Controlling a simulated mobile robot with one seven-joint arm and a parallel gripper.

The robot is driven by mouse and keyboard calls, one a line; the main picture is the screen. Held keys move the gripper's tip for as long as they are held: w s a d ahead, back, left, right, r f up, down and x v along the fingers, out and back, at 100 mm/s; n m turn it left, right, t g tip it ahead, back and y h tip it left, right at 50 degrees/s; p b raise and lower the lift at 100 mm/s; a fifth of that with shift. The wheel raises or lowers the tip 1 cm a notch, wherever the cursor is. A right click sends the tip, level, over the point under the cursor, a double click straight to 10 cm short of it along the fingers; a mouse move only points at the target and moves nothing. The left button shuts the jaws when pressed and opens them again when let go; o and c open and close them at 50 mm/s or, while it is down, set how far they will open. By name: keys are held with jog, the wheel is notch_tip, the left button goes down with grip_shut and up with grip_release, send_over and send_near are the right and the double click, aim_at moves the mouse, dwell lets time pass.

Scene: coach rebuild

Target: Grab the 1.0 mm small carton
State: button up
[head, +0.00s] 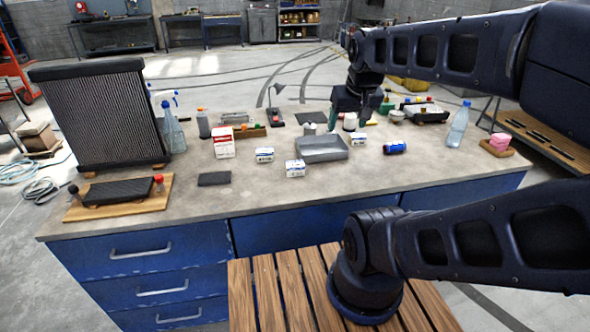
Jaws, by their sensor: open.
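Two small white cartons with blue markings lie on the workbench: one nearer the front (295,168) and one just behind and left of it (265,155). Their print is too small to read, so I cannot tell which is the 1.0 mm one. A taller white and red carton (224,142) stands further left. My gripper (349,118) points down over the back right part of the bench, apart from and behind the small cartons. It is open, with no carton held. White cylindrical items stand near its fingers.
A grey metal tray (322,149) sits right of the small cartons. A blue can (395,147) lies right of it, and a clear bottle (458,124) stands further right. A black pad (214,178) lies left. The front bench surface (330,195) is clear.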

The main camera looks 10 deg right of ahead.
jog(key=n+g, duration=0.5)
jog(key=n, duration=1.2)
send_over(295, 163)
notch_tip(295, 163, down, 18)
jog(key=shift+s+d+r, duration=0.1)
jog(key=shift+f+n, duration=0.3)
jog(key=shift+f, duration=5.35)
jog(key=c, duration=1.1)
